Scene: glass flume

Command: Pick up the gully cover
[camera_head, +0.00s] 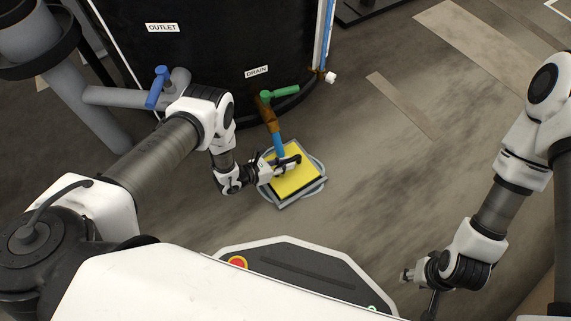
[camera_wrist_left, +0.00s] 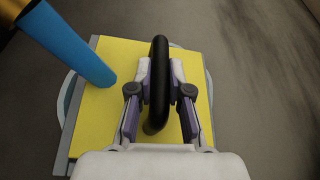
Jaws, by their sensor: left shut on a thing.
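The gully cover (camera_head: 299,181) is a yellow square plate with a black loop handle, lying at its grey frame on the floor in the head view. In the left wrist view the yellow cover (camera_wrist_left: 100,120) fills the middle, and its black handle (camera_wrist_left: 160,75) stands between my fingers. My left gripper (camera_head: 287,163) is shut on the handle; it also shows in the left wrist view (camera_wrist_left: 160,88). I cannot tell whether the cover is lifted off the frame. My right gripper (camera_head: 408,276) is at the lower right, far from the cover; its fingers are too small to read.
A blue and brown pipe (camera_head: 273,130) with a green-handled valve (camera_head: 280,94) comes down at the cover's far edge. A large black tank (camera_head: 215,50) labelled OUTLET and DRAIN stands behind. A blue-handled valve (camera_head: 157,88) is at the left.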

